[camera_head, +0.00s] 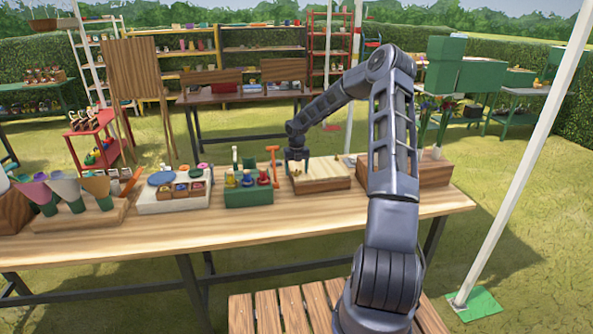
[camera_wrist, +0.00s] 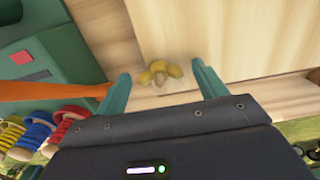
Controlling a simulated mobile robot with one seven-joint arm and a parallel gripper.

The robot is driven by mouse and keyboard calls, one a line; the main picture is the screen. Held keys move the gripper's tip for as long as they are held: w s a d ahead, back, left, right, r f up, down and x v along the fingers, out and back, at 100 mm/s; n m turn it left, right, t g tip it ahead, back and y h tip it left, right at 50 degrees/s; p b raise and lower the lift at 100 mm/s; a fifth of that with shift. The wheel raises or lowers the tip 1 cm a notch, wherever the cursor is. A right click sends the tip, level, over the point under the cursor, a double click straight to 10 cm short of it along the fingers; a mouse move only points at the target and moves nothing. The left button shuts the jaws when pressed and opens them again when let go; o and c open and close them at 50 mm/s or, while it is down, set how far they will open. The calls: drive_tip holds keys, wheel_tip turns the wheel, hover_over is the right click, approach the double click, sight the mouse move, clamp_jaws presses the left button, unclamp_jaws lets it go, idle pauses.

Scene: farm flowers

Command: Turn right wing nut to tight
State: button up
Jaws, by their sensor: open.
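A yellow wing nut (camera_wrist: 160,72) sits on a pale wooden board (camera_wrist: 230,30) in the wrist view. Its lobes spread left and right around a lighter centre. My gripper (camera_wrist: 162,84) is open, with one teal finger on each side of the wing nut and a gap on both sides. In the head view my gripper (camera_head: 298,168) is low over the left part of the wooden press (camera_head: 325,184) on the bench. Only one wing nut shows clearly, and I cannot tell whether it is the right one.
A green box (camera_head: 248,194) with coloured spools stands left of the press, with an orange-handled tool (camera_head: 274,163) between them. The tool's orange handle (camera_wrist: 50,91) reaches close to the left finger in the wrist view. The bench front (camera_head: 260,226) is clear.

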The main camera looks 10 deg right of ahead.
drive_tip(key=c, duration=1)
